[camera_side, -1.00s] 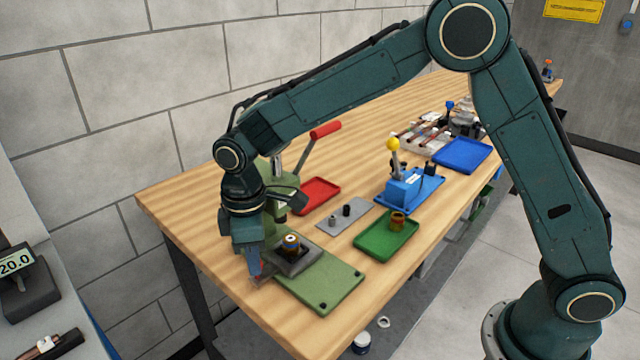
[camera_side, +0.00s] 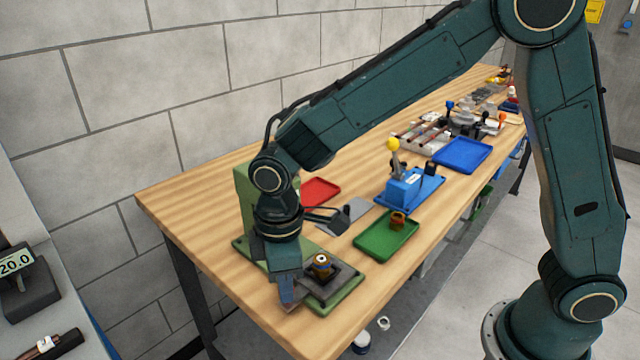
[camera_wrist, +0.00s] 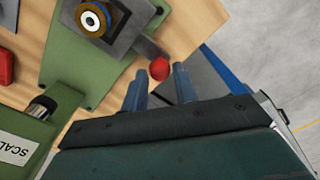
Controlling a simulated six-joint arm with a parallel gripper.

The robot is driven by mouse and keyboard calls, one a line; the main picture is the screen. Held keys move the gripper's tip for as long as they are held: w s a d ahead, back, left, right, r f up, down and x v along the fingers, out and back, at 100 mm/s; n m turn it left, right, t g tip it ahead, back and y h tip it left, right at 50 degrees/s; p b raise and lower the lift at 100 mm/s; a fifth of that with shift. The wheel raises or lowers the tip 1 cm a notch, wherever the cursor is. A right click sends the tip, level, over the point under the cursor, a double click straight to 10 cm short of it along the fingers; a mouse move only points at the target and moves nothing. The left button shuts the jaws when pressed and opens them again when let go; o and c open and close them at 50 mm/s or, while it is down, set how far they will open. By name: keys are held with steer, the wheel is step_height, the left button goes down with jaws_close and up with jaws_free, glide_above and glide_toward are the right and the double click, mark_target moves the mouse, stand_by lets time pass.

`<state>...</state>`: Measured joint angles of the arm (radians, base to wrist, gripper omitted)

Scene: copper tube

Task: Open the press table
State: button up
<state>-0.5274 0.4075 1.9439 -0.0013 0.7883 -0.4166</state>
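The green press (camera_side: 250,195) stands at the near left end of the workbench. Its dark grey table plate (camera_side: 345,277) sits over the green base and carries an upright brass-and-blue workpiece (camera_side: 321,265), which shows at the top in the wrist view (camera_wrist: 93,20). The red knob (camera_wrist: 159,69) on the plate's edge lies between the fingertips of my gripper (camera_wrist: 160,78). The finger contact is not clear, and the knob is hidden in the side view.
A green tray (camera_side: 372,248) with a brass part lies right of the press. Behind are a red tray (camera_side: 320,188), a grey plate (camera_side: 352,210) partly hidden by my wrist, a blue fixture with a yellow knob (camera_side: 393,144) and a blue tray (camera_side: 470,160). The bench's front edge is close.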

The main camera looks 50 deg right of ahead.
steer(key=shift+o, duration=1.4)
step_height(320, 180, up, 14)
steer(key=shift+f, duration=0.1)
